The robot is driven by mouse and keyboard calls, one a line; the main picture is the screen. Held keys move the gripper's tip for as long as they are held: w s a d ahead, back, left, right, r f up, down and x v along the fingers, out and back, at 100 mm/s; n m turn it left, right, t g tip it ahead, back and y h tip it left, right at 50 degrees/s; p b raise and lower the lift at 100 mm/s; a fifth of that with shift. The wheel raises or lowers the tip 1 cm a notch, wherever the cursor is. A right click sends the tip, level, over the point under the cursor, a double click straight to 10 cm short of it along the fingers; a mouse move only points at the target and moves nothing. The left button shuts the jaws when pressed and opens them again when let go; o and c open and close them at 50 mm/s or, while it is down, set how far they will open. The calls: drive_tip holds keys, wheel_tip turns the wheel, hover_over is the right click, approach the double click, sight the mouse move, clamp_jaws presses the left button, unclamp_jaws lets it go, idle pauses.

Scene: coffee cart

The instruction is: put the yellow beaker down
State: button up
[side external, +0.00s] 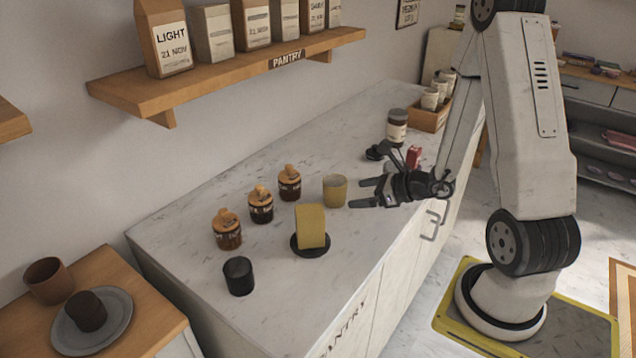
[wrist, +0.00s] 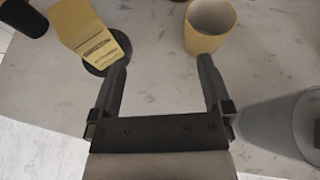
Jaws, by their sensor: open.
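The yellow beaker (side external: 335,190) stands upright on the marble counter (side external: 300,285). In the wrist view the beaker (wrist: 208,30) is at the top, just beyond the right fingertip, and its open rim shows it to be empty. My gripper (side external: 364,193) is open with nothing between its fingers, low over the counter and a little to the right of the beaker. Both fingers of my gripper (wrist: 162,65) show apart in the wrist view.
A yellow sign (side external: 311,226) on a round black base stands in front of the beaker. Several lidded jars (side external: 261,205) line the counter to the left, with a black cup (side external: 239,276) nearer. A labelled jar (side external: 397,127) and red object (side external: 414,157) are behind my gripper.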

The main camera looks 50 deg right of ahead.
drive_tip(key=s+a+n+g+y, duration=0.1)
drive_tip(key=s+a+n+g, duration=0.1)
drive_tip(key=a+n+g, duration=0.1)
drive_tip(key=s+a+n+g+y, duration=0.1)
drive_tip(key=s+a+n+g, duration=0.1)
drive_tip(key=a+n, duration=0.4)
drive_tip(key=s+a+n+g+y, duration=0.2)
drive_tip(key=a+n+g, duration=0.3)
drive_tip(key=n, duration=0.2)
drive_tip(key=shift+f, duration=0.2)
drive_tip(key=n, duration=0.1)
drive_tip(key=n+g, duration=0.1)
drive_tip(key=s+n+h, duration=0.1)
drive_tip(key=shift+a+n+g, duration=0.3)
drive_tip(key=w+r+n+h, duration=0.1)
drive_tip(key=n+h, duration=0.1)
drive_tip(key=n, duration=0.2)
drive_tip(key=r+n+t+h, duration=0.1)
drive_tip(key=n+h, duration=0.1)
drive_tip(key=n, duration=0.3)
drive_tip(key=w+r+n+h, duration=0.1)
drive_tip(key=n, duration=0.3)
drive_tip(key=shift+w+r+h, duration=0.2)
drive_tip(key=shift+w+h, duration=0.1)
drive_tip(key=shift+h, duration=0.1)
